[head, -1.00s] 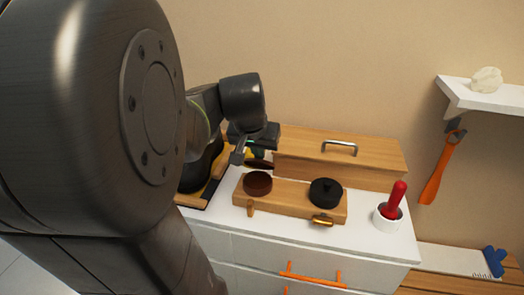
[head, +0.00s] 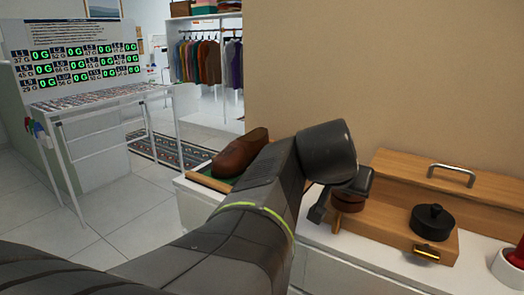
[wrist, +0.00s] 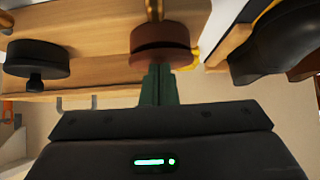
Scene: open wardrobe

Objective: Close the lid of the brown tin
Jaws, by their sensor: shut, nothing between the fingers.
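The brown tin (head: 349,201) sits at the left end of the wooden tray, partly hidden by my gripper in the head view. In the wrist view the brown tin (wrist: 160,36) shows from the side, with its lid (wrist: 168,56) lying over the body and a thin dark line between them. The lid looks down or nearly down; I cannot tell if it is fully seated. My gripper (wrist: 158,80) is shut and empty, with its dark green fingers against or very near the lid's top.
A black round tin (head: 432,222) with a knob stands right of the brown tin on the tray (head: 390,236). A wooden box (head: 470,180) with a metal handle is behind. A brown shoe (head: 240,152) lies to the left. A white cup (head: 508,268) is at the right edge.

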